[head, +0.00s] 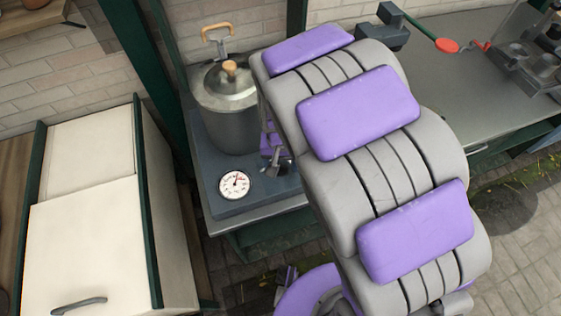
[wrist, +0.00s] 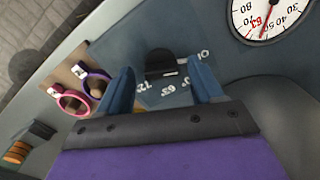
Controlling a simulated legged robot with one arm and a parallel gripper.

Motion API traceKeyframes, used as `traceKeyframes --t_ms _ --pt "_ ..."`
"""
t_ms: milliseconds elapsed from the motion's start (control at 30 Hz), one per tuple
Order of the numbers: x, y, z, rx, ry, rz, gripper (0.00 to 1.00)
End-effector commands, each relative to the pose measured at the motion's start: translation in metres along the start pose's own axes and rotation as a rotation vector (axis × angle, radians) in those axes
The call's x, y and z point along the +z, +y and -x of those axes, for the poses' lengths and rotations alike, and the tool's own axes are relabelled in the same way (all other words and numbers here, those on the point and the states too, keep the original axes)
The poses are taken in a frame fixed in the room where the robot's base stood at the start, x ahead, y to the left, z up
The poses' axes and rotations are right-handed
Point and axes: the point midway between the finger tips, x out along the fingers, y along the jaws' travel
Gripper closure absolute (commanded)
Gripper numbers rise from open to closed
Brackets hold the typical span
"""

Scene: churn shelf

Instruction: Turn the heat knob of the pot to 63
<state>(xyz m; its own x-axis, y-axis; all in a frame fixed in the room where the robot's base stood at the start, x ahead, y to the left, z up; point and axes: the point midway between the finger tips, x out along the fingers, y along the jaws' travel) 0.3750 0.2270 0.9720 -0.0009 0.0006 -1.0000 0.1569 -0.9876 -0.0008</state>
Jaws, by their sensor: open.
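The steel pot (head: 228,112) with a lid and wooden handle stands on a dark blue-grey base (head: 222,208) in the head view. A round white gauge (head: 235,184) is on the base; it also shows in the wrist view (wrist: 268,14) with a red 63 and a red needle. The black heat knob (wrist: 160,66) has white numbers around its near side, including 72 and 63. My gripper (wrist: 162,70) is open, with a blue finger on each side of the knob. Finger contact cannot be told. In the head view my arm hides most of the gripper area.
A pink ring-shaped item (wrist: 72,102) and a purple one (wrist: 95,84) lie left of the knob in the wrist view. A cream cabinet (head: 85,235) stands left of the pot.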

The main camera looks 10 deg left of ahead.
Motion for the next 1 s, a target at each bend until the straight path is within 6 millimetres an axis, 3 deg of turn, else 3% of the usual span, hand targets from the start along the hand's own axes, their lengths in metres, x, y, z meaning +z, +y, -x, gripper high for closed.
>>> traceKeyframes --t_ms 233,800,1000 --pt "-0.0005 -0.0022 -0.0007 0.002 0.000 0.000 0.34" --pt "-0.0001 -0.0021 -0.0002 0.001 0.000 0.000 0.89" --pt "0.0000 -0.0024 0.0003 0.002 0.000 -0.011 0.90"
